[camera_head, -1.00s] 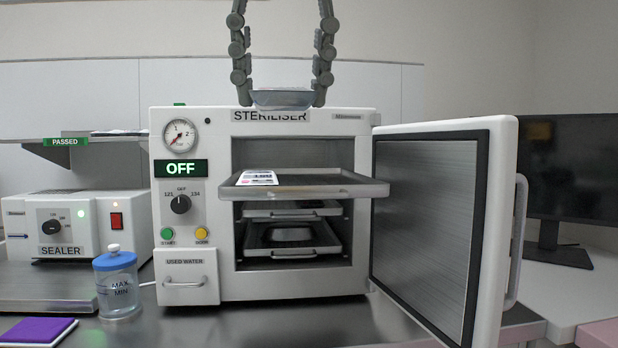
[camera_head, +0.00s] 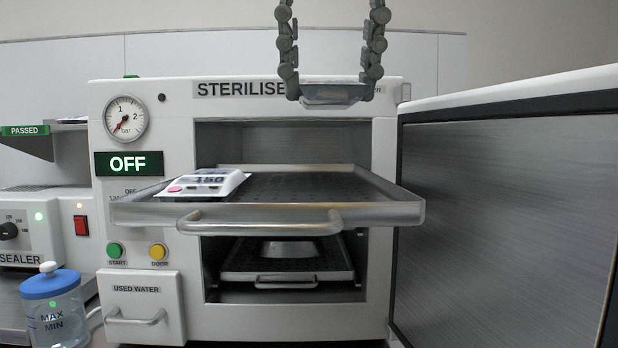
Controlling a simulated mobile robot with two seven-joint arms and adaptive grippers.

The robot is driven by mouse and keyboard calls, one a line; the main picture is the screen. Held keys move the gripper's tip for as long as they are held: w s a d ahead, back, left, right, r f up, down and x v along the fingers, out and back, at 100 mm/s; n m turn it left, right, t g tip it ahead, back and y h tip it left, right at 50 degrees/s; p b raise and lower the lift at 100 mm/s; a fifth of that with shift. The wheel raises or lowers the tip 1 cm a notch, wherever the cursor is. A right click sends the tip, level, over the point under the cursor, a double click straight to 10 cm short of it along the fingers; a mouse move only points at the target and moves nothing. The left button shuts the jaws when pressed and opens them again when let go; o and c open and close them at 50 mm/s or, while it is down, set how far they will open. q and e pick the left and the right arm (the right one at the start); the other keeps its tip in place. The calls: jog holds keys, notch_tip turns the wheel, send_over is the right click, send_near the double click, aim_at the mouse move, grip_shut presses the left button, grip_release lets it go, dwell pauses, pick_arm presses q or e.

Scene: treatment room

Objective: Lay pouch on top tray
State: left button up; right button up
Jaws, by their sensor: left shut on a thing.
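My left gripper (camera_head: 332,88) hangs from the top of the head view, fingers down. It is shut on a flat bluish-clear pouch (camera_head: 335,97), held level in front of the steriliser's upper front, above the top tray. The top tray (camera_head: 385,212) is a metal tray with a front handle, pulled out of the chamber. A white labelled pouch (camera_head: 205,184) lies on its left part; the right part is bare. My right gripper is not in view.
The steriliser (camera_head: 230,272) reads OFF. Its door (camera_head: 500,220) stands open at right. A lower tray (camera_head: 285,268) inside holds a metal bowl (camera_head: 290,250). The sealer (camera_head: 40,222) and a blue-lidded jar (camera_head: 52,308) are at left.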

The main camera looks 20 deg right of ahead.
aim_at(327, 105)
pick_arm(q)
notch_tip(327, 105, down, 4)
jog(key=shift+a+f+b, duration=0.1)
jog(key=shift+a+b, duration=0.05)
jog(key=shift+b, duration=0.35)
notch_tip(327, 105, down, 3)
jog(key=shift+f+b, duration=0.15)
jog(key=shift+b, duration=0.3)
jog(key=shift+f, duration=0.4)
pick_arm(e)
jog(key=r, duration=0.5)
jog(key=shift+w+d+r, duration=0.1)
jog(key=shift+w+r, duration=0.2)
pick_arm(q)
jog(key=shift+f, duration=0.15)
jog(key=o, duration=1)
